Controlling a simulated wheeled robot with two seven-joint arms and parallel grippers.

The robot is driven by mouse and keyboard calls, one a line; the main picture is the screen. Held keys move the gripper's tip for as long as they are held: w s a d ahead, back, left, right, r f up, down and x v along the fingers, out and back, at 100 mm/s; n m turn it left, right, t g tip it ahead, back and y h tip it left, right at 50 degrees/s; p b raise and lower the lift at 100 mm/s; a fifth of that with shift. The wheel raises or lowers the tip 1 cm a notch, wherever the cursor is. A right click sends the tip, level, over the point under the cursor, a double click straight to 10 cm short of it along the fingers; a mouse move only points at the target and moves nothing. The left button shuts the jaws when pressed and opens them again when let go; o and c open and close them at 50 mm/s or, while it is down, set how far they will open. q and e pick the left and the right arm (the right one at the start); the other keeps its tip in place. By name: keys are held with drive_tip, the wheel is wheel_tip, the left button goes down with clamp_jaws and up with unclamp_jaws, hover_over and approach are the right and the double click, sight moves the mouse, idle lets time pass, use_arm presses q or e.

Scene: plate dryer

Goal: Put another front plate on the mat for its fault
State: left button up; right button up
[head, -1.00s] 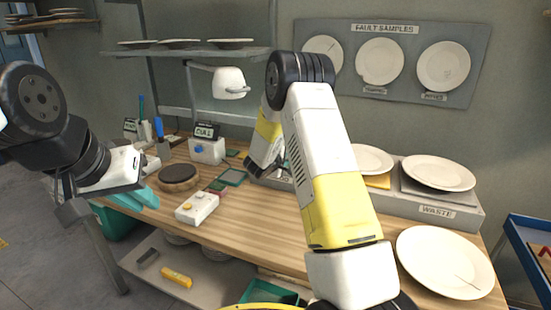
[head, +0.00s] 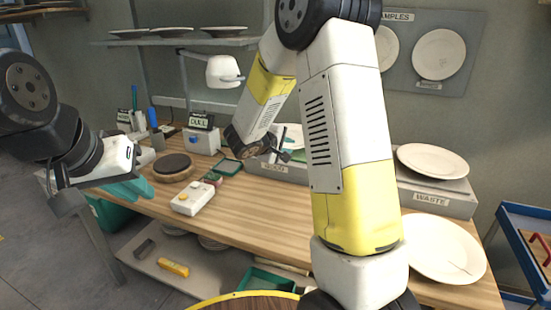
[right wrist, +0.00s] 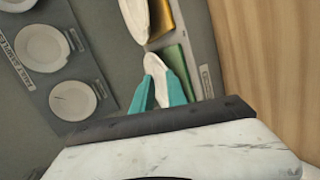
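A white plate (head: 440,250) with a dark crack line lies at the front right of the wooden table. Another plate (head: 432,161) lies on the bench section labelled WASTE (head: 431,200). A further plate is partly hidden behind my right arm in the head view (head: 291,135). My right gripper (right wrist: 160,82) shows two teal fingers apart, with a plate (right wrist: 154,65) over a green mat (right wrist: 183,72) seen just beyond and between their tips. Contact cannot be told. My left gripper (head: 132,190) hangs at the table's left; its finger gap is unclear.
A dark round pad (head: 173,166), a white button box (head: 192,198) and a box marked DULL (head: 203,138) stand on the table's left. A sample board (head: 465,70) with plates hangs behind. A blue cart (head: 530,245) stands at right. The table's middle front is clear.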

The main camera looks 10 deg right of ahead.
drive_tip(key=s+d+r+m+g+y, duration=0.2)
drive_tip(key=s+r+m, duration=0.1)
drive_tip(key=s, duration=0.6)
drive_tip(key=s+d+r+m+g+y, duration=0.1)
drive_tip(key=s+d+r+m+g, duration=0.15)
drive_tip(key=s, duration=0.75)
drive_tip(key=s+a+r+m+t+y, duration=0.1)
drive_tip(key=s+a+r+m+y, duration=0.1)
drive_tip(key=s+a+r+y, duration=0.3)
drive_tip(key=s+a+y, duration=0.3)
drive_tip(key=s+a, duration=0.3)
drive_tip(key=s, duration=0.1)
drive_tip(key=shift+s+a+r+m+t, duration=0.2)
drive_tip(key=shift+a+m+t, duration=0.05)
drive_tip(key=shift+m+t, duration=0.1)
